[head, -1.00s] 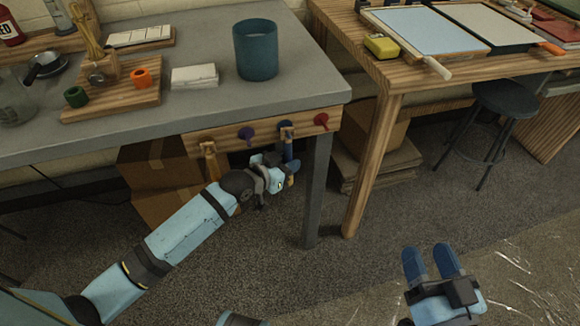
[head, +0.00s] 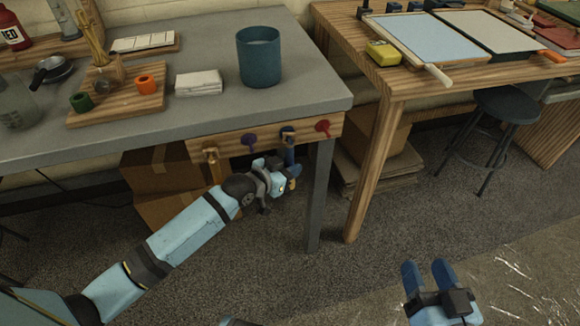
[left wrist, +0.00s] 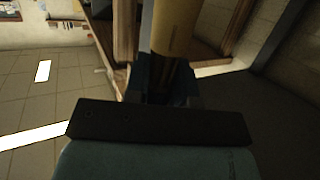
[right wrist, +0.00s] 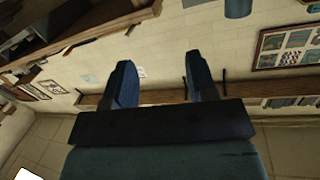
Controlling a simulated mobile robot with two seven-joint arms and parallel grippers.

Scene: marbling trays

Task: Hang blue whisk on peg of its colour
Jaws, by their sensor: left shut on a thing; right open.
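My left gripper (head: 290,175) is shut on the blue whisk (head: 289,154), just below the peg rail (head: 227,144) on the grey table's front edge. The whisk's blue upper part rises to the blue peg (head: 287,132); I cannot tell whether it is around the peg or only in front of it. In the left wrist view a tan shaft (left wrist: 175,28) stands between the fingers; the fingertips are mostly hidden. My right gripper (head: 426,275) is open and empty, low at the right; its two spread fingers show in the right wrist view (right wrist: 157,85).
A purple peg (head: 250,138) and a red peg (head: 323,126) flank the blue one. A tan item (head: 215,170) hangs from the leftmost peg. The table leg (head: 319,195) stands close right of my left gripper. Cardboard boxes (head: 160,172) sit under the table.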

